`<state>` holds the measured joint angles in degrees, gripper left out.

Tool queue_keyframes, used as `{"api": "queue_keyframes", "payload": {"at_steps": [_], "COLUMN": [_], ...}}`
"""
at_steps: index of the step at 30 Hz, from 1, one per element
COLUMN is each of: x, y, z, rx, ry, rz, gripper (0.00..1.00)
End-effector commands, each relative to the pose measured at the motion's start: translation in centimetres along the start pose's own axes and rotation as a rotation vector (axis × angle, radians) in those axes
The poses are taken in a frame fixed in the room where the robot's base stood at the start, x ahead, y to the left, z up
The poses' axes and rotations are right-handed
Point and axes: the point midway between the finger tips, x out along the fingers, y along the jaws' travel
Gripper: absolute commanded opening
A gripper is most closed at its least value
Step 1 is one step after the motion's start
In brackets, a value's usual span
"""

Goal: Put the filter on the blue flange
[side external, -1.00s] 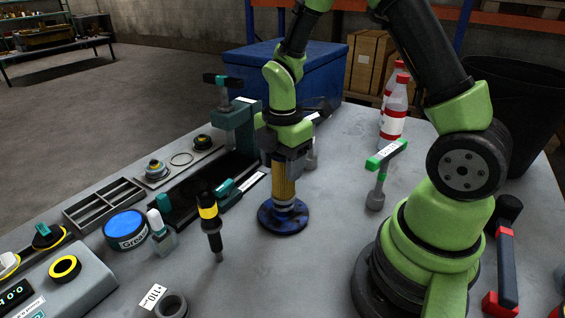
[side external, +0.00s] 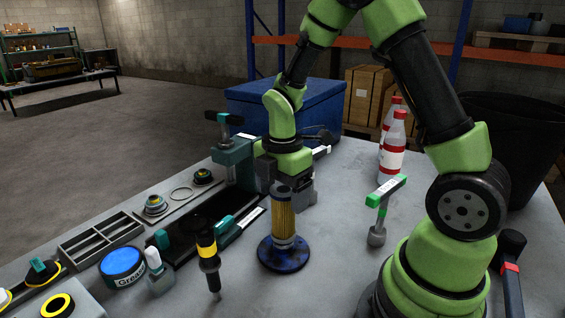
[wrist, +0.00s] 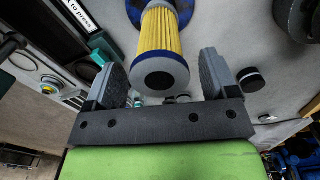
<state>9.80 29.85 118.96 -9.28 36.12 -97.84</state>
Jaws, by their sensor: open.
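The filter (side external: 283,219), a yellow pleated cylinder with grey-blue end caps, stands upright on the blue flange (side external: 268,259), a round dark-blue disc on the bench. Whether it is fully seated cannot be told. My gripper (side external: 297,184) is at the filter's upper end, behind it in the side view. In the wrist view, my gripper (wrist: 162,78) has its two fingers spread wide, with gaps on both sides of the filter (wrist: 161,38). The filter's end cap with a dark central hole faces the wrist camera. No finger visibly grips it.
A black-and-yellow tool (side external: 207,250) stands left of the flange, near a grease tin (side external: 122,265). A green-handled tool (side external: 381,209) stands to the right, with red-and-white bottles (side external: 393,148) behind. A blue chest (side external: 323,107) is at the back. Bare bench lies right of the flange.

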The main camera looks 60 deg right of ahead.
Motion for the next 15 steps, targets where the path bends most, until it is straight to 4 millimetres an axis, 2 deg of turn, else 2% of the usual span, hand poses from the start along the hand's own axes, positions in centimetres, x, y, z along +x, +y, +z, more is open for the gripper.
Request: {"api": "queue_keyframes", "payload": {"at_steps": [3, 9, 15], "x": [-2.8, -7.0, -9.4], "y": [0.1, 0.1, 0.0], "z": [0.0, 0.0, 0.0], "rx": [0.0, 0.0, 0.001], "ry": [0.0, 0.0, 0.0], "rz": [0.01, 0.008, 0.003], "gripper": [0.8, 0.8, 0.8]}}
